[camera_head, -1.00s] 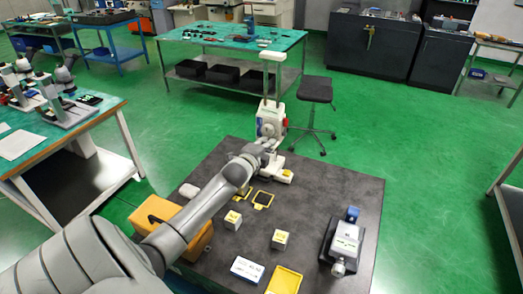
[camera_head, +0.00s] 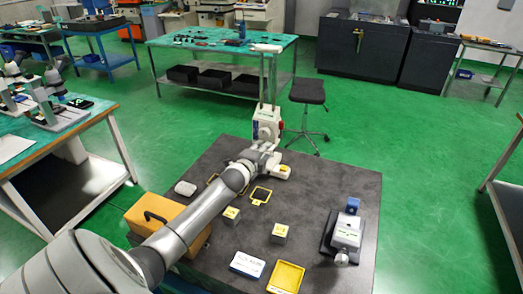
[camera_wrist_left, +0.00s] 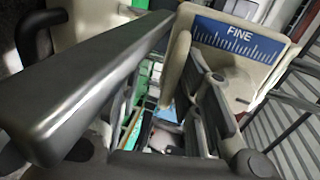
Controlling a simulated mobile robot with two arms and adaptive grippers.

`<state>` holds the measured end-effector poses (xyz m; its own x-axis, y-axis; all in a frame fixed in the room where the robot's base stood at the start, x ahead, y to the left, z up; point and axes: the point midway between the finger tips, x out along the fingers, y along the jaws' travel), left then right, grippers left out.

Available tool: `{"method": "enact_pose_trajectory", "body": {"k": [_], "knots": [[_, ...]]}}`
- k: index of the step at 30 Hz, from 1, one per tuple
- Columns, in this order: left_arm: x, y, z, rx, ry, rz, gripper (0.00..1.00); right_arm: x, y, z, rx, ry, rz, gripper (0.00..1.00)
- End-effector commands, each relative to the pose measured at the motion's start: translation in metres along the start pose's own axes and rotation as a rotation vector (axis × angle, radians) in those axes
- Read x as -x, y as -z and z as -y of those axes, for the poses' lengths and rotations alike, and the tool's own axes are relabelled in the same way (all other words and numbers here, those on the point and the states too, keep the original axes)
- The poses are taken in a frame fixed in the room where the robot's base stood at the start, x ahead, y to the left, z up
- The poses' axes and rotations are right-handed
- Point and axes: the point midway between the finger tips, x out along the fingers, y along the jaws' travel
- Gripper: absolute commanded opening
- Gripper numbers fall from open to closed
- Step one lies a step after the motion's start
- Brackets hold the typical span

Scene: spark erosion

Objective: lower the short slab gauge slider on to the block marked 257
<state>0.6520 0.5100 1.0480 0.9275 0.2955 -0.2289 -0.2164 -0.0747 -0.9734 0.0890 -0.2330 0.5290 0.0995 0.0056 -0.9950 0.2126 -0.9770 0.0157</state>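The gauge (camera_head: 268,90) stands at the far edge of the dark table, with a tall column and a white slider body (camera_head: 266,123) partway up. My left gripper (camera_head: 266,150) is at the slider, just above the gauge's foot (camera_head: 280,171). In the left wrist view, dark finger pads (camera_wrist_left: 208,100) are beside a cream part near a blue FINE scale (camera_wrist_left: 238,38). Whether they grip it is unclear. Two small blocks with yellowish tops, a left block (camera_head: 231,215) and a right block (camera_head: 279,232), stand on the table; their numbers are unreadable. My right gripper is out of view.
A yellow case (camera_head: 165,222) stands at the table's left. A white label card (camera_head: 247,264), a yellow tray (camera_head: 286,277) and a grey device (camera_head: 346,234) lie in front. A yellow-framed pad (camera_head: 261,195) lies before the gauge. The table's right rear is clear.

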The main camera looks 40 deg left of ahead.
Motion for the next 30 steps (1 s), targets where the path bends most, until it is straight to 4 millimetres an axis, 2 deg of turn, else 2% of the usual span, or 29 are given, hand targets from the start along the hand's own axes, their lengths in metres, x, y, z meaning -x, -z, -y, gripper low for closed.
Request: {"method": "enact_pose_trajectory", "body": {"k": [6,19,23,26,30], "knots": [[0.000,0.002,0.004,0.002,0.007,-0.003,0.32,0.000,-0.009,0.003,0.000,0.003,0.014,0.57],[-0.001,0.001,0.007,0.002,0.013,-0.003,0.32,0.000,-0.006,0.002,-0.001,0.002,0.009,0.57],[0.001,0.000,0.006,0.001,0.012,-0.002,0.32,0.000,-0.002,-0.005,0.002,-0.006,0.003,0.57],[0.006,0.000,0.005,0.001,0.010,-0.002,0.32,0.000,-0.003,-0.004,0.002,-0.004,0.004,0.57],[0.022,0.001,0.004,0.000,0.010,-0.004,0.32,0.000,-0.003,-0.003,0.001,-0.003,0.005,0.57]]}}
